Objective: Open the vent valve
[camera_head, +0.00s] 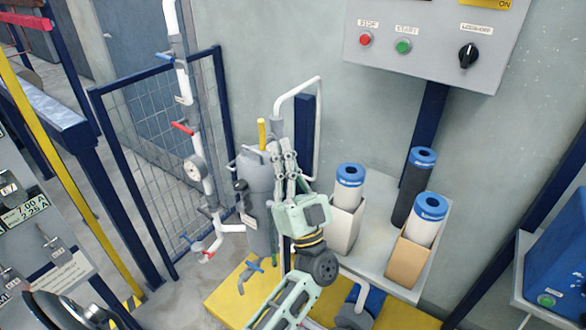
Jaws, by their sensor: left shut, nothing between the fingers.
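My left gripper (283,150) reaches up from the bottom middle, its fingers close together with nothing between them. It is seen in front of the right side of a grey cylindrical housing (257,190), near a white bent pipe (283,98); I cannot tell whether it touches either. A yellow lever (262,135) stands upright at the top of the housing. No readable label shows which one is the vent valve. My right gripper is not in view.
A pressure gauge (194,168) sits on the vertical pipe before a blue mesh fence (150,110). Blue-capped filter cartridges (349,185) stand on a grey shelf (378,262) at right. A control box (430,40) hangs on the wall above. The yellow platform (225,300) lies below.

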